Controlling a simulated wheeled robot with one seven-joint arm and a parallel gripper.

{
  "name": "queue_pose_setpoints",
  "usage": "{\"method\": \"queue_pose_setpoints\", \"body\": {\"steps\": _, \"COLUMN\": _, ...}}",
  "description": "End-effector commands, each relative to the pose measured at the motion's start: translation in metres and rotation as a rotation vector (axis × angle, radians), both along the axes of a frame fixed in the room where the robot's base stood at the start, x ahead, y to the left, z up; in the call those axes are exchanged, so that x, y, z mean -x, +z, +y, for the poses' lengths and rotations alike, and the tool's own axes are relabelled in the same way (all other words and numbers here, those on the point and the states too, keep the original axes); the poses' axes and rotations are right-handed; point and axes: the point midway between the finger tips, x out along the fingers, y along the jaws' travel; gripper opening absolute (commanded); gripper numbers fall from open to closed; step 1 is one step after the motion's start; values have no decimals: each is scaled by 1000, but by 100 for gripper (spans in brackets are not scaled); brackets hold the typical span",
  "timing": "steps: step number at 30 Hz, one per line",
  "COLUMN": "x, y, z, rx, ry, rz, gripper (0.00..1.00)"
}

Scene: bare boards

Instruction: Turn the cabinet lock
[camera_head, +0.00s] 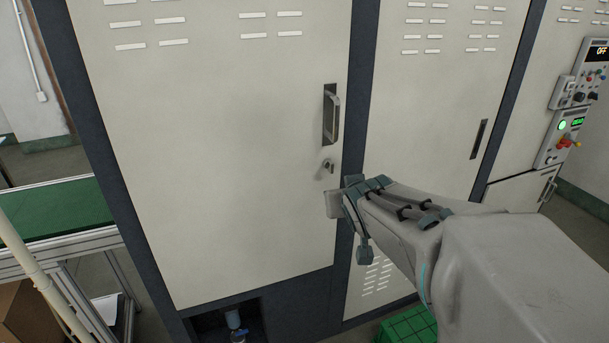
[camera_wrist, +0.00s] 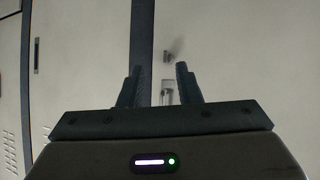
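The cabinet lock (camera_head: 327,166) is a small grey key-like knob on the pale cabinet door (camera_head: 220,180), just below the door's upright handle (camera_head: 333,116). In the wrist view the picture is turned over, so the lock (camera_wrist: 167,56) shows above the handle (camera_wrist: 167,92). My gripper (camera_wrist: 158,70) is open, with its two dark fingers apart and nothing between them touching. The lock shows beyond the fingertips, between them and nearer the right one. In the head view my gripper's end is below and right of the lock; its fingers are mostly hidden.
A dark frame post (camera_head: 357,130) runs beside the door. A neighbouring cabinet door has its own handle (camera_head: 479,139). Control boxes (camera_head: 563,137) with lights and knobs are at the far right. A green crate (camera_head: 408,328) is on the floor, and a green-topped bench (camera_head: 60,208) stands at left.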

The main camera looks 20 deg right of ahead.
Motion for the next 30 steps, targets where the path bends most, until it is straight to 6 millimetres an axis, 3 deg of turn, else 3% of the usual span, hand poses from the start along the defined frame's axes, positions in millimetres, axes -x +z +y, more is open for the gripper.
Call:
{"method": "queue_pose_setpoints", "body": {"steps": 1, "x": -11, "y": -19, "z": -14, "rx": 15, "ry": -4, "rz": -61, "gripper": 31}}
{"method": "queue_pose_setpoints", "body": {"steps": 6, "x": -42, "y": -33, "z": -46, "rx": 44, "ry": 54, "rz": -284, "gripper": 31}}
{"method": "queue_pose_setpoints", "body": {"steps": 10, "x": -55, "y": -45, "z": -59, "rx": 35, "ry": 135, "rz": -422, "gripper": 31}}
{"method": "queue_pose_setpoints", "body": {"steps": 15, "x": -59, "y": -59, "z": -63, "rx": -2, "ry": 244, "rz": -539, "gripper": 31}}
{"method": "queue_pose_setpoints", "body": {"steps": 23, "x": -61, "y": -63, "z": -62, "rx": -38, "ry": 316, "rz": -599, "gripper": 31}}
{"method": "queue_pose_setpoints", "body": {"steps": 30, "x": -98, "y": -62, "z": -60, "rx": -40, "ry": 320, "rz": -599, "gripper": 31}}
